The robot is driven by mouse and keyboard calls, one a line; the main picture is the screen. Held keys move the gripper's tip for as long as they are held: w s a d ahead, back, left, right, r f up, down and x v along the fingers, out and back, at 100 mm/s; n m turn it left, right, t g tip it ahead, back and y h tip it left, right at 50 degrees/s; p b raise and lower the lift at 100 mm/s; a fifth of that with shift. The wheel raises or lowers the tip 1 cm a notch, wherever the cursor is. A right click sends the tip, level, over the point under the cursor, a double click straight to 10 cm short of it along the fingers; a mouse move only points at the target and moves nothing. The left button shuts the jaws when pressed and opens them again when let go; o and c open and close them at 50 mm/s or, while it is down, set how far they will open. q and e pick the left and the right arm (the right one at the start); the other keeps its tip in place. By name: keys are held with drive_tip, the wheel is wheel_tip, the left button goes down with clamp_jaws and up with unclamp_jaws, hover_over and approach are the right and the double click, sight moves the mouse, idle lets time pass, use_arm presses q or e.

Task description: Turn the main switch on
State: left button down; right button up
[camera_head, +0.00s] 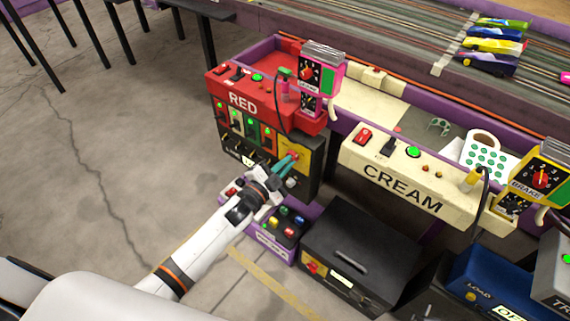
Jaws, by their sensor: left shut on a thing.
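The main switch (297,154), a yellow plate with a small red knob, is on the front of a black panel (314,157) below the red RED station. My left gripper (287,164) reaches in from the lower left, and its teal fingertips are at this plate. It is shut on the knob, which the fingertips mostly hide. I cannot tell which way the knob is turned. My right gripper is not in view.
The red RED box (243,103) sits just above the panel, with a pink controller (320,75) at its right. A purple button box (277,236) and a black case (360,253) stand below. The CREAM box (400,187) is to the right.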

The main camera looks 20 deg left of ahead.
use_arm(q)
drive_tip(key=c, duration=1.5)
unclamp_jaws()
drive_tip(key=shift+s, duration=0.1)
